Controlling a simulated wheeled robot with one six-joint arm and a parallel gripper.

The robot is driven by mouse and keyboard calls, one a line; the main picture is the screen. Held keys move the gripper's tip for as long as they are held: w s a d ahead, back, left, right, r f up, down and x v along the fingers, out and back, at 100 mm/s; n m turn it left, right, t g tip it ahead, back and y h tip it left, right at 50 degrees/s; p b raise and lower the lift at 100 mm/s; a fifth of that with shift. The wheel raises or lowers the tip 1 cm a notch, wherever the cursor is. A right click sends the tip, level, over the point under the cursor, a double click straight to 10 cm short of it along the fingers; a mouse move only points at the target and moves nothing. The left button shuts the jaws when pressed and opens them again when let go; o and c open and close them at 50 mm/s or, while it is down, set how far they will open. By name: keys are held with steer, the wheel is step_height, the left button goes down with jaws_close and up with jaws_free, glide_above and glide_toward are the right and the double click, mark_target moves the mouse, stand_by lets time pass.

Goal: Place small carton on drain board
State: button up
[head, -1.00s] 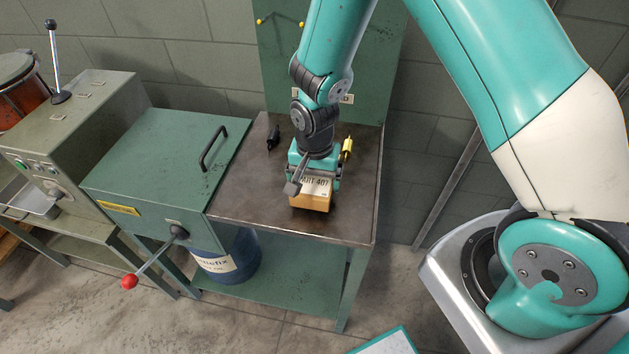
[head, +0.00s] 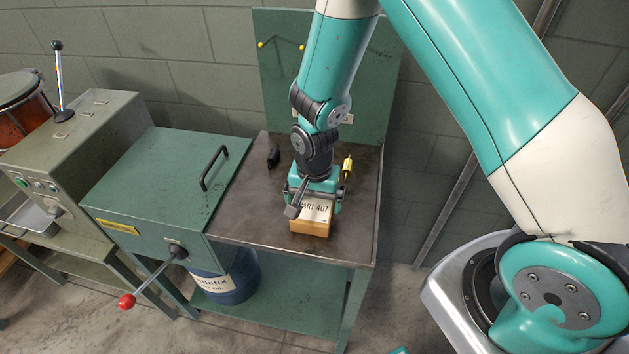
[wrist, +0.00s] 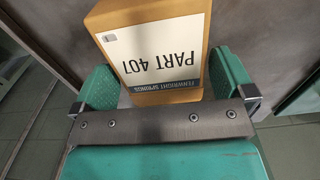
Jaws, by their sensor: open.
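The small carton (head: 310,227) is a tan box with a white "PART 407" label on top. It stands on the dark metal tabletop (head: 245,228), near its front edge. My gripper (head: 313,203) is over the back part of the carton, pointing down. In the wrist view the carton (wrist: 150,55) lies between the two green fingers of my gripper (wrist: 165,82), which are open on either side of it. The gap to each finger is small, and I cannot tell whether either touches. No separate drain board can be made out with certainty.
A black bottle (head: 273,158) and a yellow bottle (head: 347,167) stand behind the gripper on either side. A green cabinet (head: 150,185) with a red-knobbed lever (head: 127,301) adjoins the table's left. A blue drum (head: 235,283) sits below. The tabletop's front left is clear.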

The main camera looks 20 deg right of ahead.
mark_target(314, 203)
step_height(314, 203, up, 10)
steer(key=b, duration=0.2)
steer(key=s+a+r+n+y, duration=0.2)
steer(key=s+r+n, duration=0.5)
steer(key=s+r, duration=0.1)
steer(key=s+a+r+n+y, duration=0.2)
steer(key=s+r+n, duration=0.5)
steer(key=s, duration=0.3)
steer(key=shift+s+a+r, duration=0.3)
steer(key=shift+s+r, duration=0.1)
steer(key=shift+r, duration=0.45)
